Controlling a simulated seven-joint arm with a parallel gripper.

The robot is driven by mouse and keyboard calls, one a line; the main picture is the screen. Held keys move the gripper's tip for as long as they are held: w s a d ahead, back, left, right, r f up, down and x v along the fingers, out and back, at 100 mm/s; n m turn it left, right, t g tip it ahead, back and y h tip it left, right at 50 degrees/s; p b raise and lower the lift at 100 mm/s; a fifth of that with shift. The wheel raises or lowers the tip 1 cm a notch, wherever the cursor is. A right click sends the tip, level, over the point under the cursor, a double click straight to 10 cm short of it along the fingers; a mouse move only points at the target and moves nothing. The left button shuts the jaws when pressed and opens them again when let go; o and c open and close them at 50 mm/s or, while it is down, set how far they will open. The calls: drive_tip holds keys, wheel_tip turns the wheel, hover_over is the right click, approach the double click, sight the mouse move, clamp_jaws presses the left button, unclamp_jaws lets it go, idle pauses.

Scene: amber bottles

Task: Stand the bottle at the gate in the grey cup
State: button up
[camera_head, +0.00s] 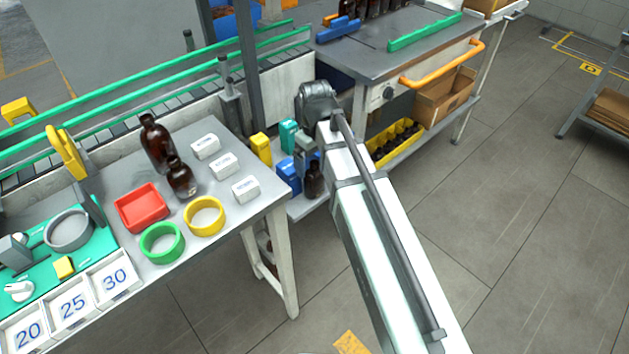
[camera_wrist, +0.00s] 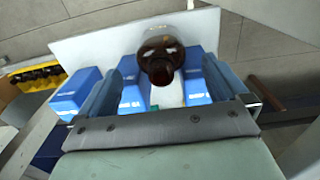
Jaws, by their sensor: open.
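A small dark amber bottle (camera_head: 313,182) stands upright on a low white shelf beside the table. My gripper (camera_head: 305,150) is over this bottle, pointing down. In the wrist view the bottle (camera_wrist: 160,47) shows from above between my two parted fingers, with its neck toward me; I see no grip on it. The grey cup (camera_head: 69,247) is a low open ring on the green mat at the left of the table, and looks empty. Two more amber bottles, a taller one (camera_head: 155,145) and a shorter one (camera_head: 181,178), stand on the table. I cannot tell which part is the gate.
Blue boxes (camera_head: 289,175) stand close beside the bottle. The table also holds a red tray (camera_head: 120,214), a green ring (camera_head: 150,258), a yellow ring (camera_head: 212,231) and white labelled blocks (camera_head: 245,189). A conveyor with green rails (camera_head: 140,92) runs behind it.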

sight(315, 170)
drive_tip(key=shift+f, duration=2.25)
drive_tip(key=c, duration=1.3)
drive_tip(key=shift+r, duration=0.1)
wheel_tip(315, 170, up, 18)
drive_tip(key=s+d+f+m, duration=0.2)
drive_tip(key=d+f+m, duration=0.7)
drive_tip(key=d+f, duration=1.1)
drive_tip(key=shift+d+f, duration=0.4)
drive_tip(key=shift+f, duration=0.55)
